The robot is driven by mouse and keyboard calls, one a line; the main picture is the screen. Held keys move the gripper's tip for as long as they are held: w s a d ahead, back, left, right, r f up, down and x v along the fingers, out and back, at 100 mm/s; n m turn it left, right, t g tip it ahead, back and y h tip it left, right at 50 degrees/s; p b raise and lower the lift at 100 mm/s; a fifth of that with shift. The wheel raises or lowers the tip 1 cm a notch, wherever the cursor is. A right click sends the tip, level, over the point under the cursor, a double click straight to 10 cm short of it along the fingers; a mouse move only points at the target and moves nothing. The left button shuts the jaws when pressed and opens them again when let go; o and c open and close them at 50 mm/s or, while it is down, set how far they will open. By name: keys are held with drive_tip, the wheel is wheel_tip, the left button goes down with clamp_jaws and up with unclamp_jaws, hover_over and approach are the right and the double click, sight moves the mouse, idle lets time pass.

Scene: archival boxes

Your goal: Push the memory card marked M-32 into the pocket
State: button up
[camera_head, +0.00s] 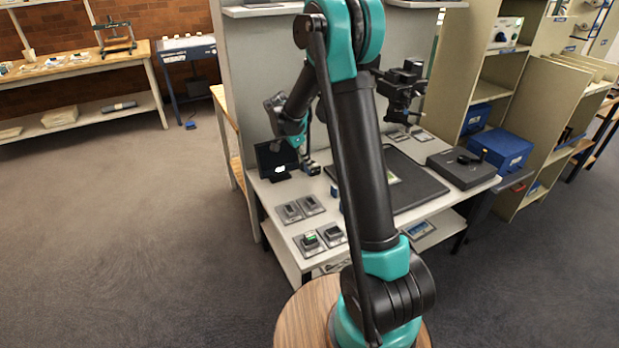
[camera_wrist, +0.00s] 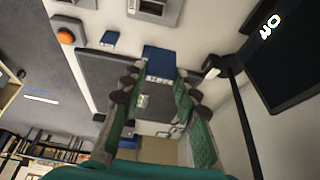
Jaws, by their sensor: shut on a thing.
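My gripper (camera_wrist: 158,82) shows in the wrist view, its green-padded fingers closed on a small dark blue block-like piece (camera_wrist: 160,62). I take this to be the memory card; its marking is too small to read. In the head view the end of my arm is low over the left side of the desk, near the monitor, and the card cannot be made out. I cannot tell which is the pocket. A grey holder (camera_wrist: 154,10) also shows at the wrist view's top edge.
A small black monitor (camera_head: 277,158) stands at the desk's left; its screen (camera_wrist: 285,55) is close by in the wrist view. A dark board (camera_head: 420,187) covers the desk's middle, with a black box (camera_head: 463,168) to its right. Another blue piece (camera_wrist: 110,38) lies apart.

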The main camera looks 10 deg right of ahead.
drive_tip(key=shift+s+d+f, duration=0.2)
drive_tip(key=shift+s+f, duration=0.3)
drive_tip(key=shift+f, duration=1.35)
drive_tip(key=shift+s+d+f, duration=0.15)
drive_tip(key=shift+s+f, duration=0.35)
drive_tip(key=shift+f, duration=1.3)
drive_tip(key=shift+s+d+f, duration=0.2)
drive_tip(key=shift+s+f, duration=0.3)
drive_tip(key=shift+f, duration=1.35)
drive_tip(key=shift+f, duration=1.3)
drive_tip(key=o, duration=1.1)
drive_tip(key=shift+r, duration=3)
